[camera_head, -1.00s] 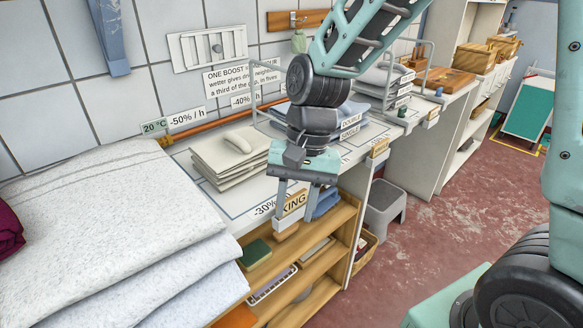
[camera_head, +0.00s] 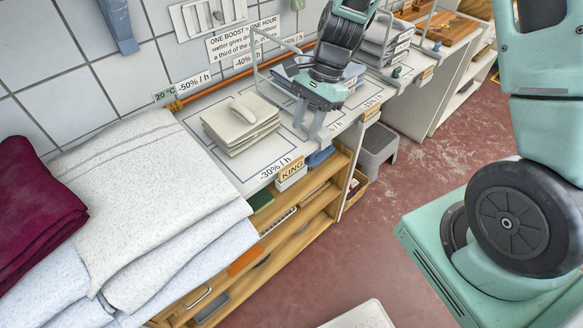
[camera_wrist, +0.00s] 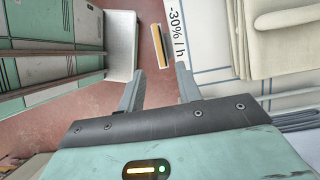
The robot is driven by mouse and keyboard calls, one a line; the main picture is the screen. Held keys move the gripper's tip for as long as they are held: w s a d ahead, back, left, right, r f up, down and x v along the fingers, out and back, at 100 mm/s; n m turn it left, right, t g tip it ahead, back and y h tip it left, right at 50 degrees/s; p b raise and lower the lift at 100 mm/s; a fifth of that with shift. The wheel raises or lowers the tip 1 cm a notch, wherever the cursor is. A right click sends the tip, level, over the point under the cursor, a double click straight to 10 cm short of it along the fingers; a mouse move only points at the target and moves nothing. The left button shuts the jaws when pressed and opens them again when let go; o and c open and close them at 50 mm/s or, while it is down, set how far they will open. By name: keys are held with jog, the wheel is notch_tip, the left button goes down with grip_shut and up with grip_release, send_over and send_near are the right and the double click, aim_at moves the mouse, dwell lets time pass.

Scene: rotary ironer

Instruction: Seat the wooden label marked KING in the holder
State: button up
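The wooden label marked KING (camera_head: 292,169) stands at the front edge of the counter, beside the "-30% / h" marking. It is in or against a small pale holder (camera_head: 291,182); how deep it sits I cannot tell. In the wrist view the label (camera_wrist: 164,46) shows edge-on as a narrow wooden strip beyond my fingertips, with nothing gripping it. My gripper (camera_head: 309,128) is above the counter, behind and right of the label in the head view. In the wrist view its two fingers (camera_wrist: 160,74) are apart with nothing between them.
A folded cream stack (camera_head: 240,125) lies on the counter left of my gripper. A wire rack with blue-grey linen (camera_head: 285,70) is behind it. Large white folded linen (camera_head: 140,190) fills the left. Wooden shelves (camera_head: 290,225) are below the counter; a grey stool (camera_head: 377,145) stands right.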

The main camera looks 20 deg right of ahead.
aim_at(293, 163)
jog(key=p+x, duration=0.2)
jog(key=x, duration=0.9)
jog(key=shift+f, duration=0.3)
jog(key=shift+d, duration=0.1)
grip_shut()
